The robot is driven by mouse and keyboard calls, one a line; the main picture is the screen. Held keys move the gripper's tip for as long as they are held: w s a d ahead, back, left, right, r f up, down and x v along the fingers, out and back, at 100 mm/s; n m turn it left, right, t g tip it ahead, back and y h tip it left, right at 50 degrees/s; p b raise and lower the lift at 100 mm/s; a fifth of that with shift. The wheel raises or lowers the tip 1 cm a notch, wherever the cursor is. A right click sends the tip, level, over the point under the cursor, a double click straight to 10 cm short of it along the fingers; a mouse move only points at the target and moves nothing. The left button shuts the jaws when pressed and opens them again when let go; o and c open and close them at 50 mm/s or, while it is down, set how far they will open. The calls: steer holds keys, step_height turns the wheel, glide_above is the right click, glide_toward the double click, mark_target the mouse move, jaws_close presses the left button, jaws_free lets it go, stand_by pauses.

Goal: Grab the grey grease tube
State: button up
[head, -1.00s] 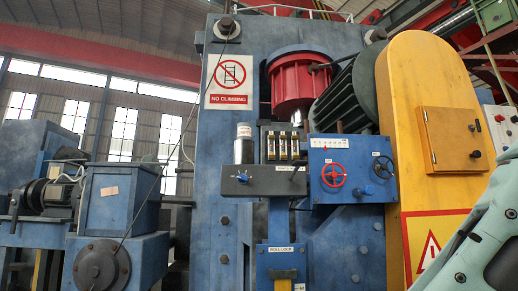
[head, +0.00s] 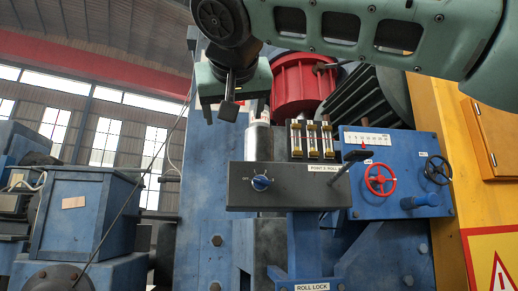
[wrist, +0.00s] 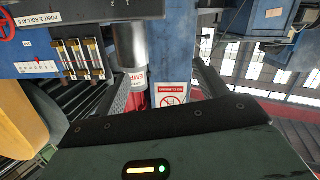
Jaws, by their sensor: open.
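The grey grease tube (head: 258,141) stands upright behind the grey control box in the head view. Its upper part is partly hidden by my gripper. In the wrist view the tube (wrist: 130,45) hangs near the top middle, with a white and red label end pointing down toward the gripper housing. My gripper (head: 230,103) is open and empty, above and left of the tube in the head view, apart from it as far as I can tell.
A grey control box (head: 290,186) with a blue knob sits in front of the tube. Brass-ended gauges (head: 313,139) stand close to its right. A blue panel (head: 389,170) with red and black handwheels lies further right. A red cylinder (head: 300,82) is behind.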

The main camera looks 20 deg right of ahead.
mark_target(264, 120)
steer(key=s+d+r+m+t+h, duration=0.1)
steer(key=s+d+r+m+h, duration=0.2)
steer(key=r, duration=0.4)
steer(key=shift+m, duration=0.3)
steer(key=p+x, duration=0.2)
steer(key=x, duration=0.4)
steer(key=p+x, duration=0.2)
steer(key=x, duration=0.3)
steer(key=p+x, duration=0.3)
steer(key=x, duration=0.3)
steer(key=shift+w+d+r, duration=0.2)
steer(key=shift+w+r, duration=0.1)
steer(key=shift+w+d+f, duration=0.1)
steer(key=shift+w+f, duration=0.05)
steer(key=shift+w, duration=0.15)
steer(key=shift+c, duration=0.3)
steer(key=c, duration=1.3)
steer(key=shift+o, duration=0.2)
